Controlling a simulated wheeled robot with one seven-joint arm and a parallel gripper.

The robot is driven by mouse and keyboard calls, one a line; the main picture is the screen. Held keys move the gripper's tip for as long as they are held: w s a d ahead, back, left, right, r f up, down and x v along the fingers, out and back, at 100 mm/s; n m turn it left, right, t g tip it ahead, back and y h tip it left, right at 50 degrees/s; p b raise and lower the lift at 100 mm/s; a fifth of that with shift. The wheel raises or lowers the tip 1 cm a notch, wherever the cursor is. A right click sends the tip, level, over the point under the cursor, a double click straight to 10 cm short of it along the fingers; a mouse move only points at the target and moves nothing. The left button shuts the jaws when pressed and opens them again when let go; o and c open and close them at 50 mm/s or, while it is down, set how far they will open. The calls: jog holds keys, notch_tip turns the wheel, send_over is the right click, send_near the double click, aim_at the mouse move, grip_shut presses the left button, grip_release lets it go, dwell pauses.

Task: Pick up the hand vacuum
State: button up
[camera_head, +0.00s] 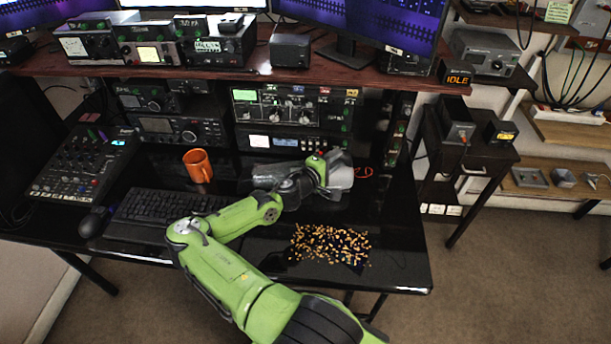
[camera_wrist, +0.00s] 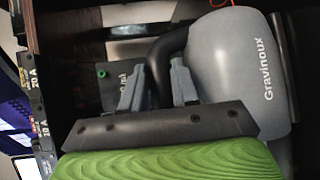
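The hand vacuum (camera_head: 340,178) has a grey body and lies toward the back of the black desk, right of centre. In the wrist view its grey body (camera_wrist: 235,65), marked "Gravinoux", fills the right side, with a curved black handle (camera_wrist: 158,68) on its left. My gripper (camera_wrist: 156,84) has one finger on each side of this handle, and the handle fills the narrow gap between them. It looks shut on the handle; the contact faces are hidden. In the head view my green arm covers part of the vacuum, and my fingertips are hard to make out.
An orange mug (camera_head: 198,166) stands left of the vacuum, behind a keyboard (camera_head: 165,208). Small tan pieces (camera_head: 328,243) lie scattered in front of the vacuum. Radio units (camera_head: 290,108) stand close behind, under the raised shelf (camera_head: 240,75). The desk's front right corner is clear.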

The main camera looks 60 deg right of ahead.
grip_shut()
dwell(1.0)
jog(key=shift+r, duration=0.15)
jog(key=shift+r, duration=0.1)
